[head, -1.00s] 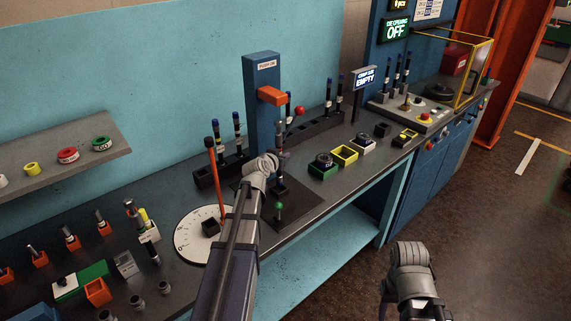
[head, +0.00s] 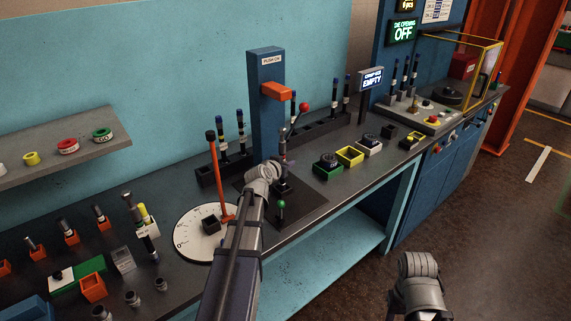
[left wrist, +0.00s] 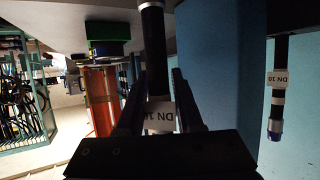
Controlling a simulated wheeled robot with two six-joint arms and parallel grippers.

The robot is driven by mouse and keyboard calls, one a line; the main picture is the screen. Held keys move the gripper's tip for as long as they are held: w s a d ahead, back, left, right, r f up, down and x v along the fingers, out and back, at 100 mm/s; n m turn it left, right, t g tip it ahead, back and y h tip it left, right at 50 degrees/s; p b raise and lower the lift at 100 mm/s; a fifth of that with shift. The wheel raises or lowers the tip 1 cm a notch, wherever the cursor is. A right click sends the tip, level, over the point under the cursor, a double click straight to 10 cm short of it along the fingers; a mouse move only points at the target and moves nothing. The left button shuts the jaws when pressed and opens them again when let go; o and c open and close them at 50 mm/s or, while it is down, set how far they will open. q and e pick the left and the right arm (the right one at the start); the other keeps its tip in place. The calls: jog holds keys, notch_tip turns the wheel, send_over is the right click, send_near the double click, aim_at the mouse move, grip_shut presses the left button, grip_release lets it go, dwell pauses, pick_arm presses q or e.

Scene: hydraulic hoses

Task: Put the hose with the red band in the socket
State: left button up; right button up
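My left gripper (left wrist: 160,100) is shut around a dark hose (left wrist: 154,50) at its white label marked "DN 10" in the left wrist view, where things appear upside down. In the head view this hose (head: 283,146) stands upright at my left gripper (head: 277,170), in front of the blue "PUSH ON" press (head: 266,120). No red band can be made out on it. A dark fixture (head: 284,187) sits below it on a dark plate; the hose's lower end and any socket opening are hidden or too small to judge. My right wrist shows at bottom right; its fingertips cannot be made out.
Racks with blue-tipped hoses (head: 241,133) stand either side of the press. A red-knobbed lever (head: 304,107) and an orange press head (head: 277,91) are close to my left gripper. A dial with a red lever (head: 212,150) lies left. Green (head: 328,167) and yellow (head: 349,156) holders lie right.

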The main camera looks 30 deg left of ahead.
pick_arm(q)
jog(key=shift+o, duration=1.2)
jog(key=shift+r, duration=0.1)
jog(key=shift+s+r+p, duration=0.25)
jog(key=shift+s+p, duration=0.05)
jog(key=shift+p, duration=0.05)
jog(key=p+v, duration=0.4)
jog(key=v, duration=0.7)
jog(key=shift+s, duration=0.2)
jog(key=shift+d+f, duration=0.1)
jog(key=shift+f, duration=0.05)
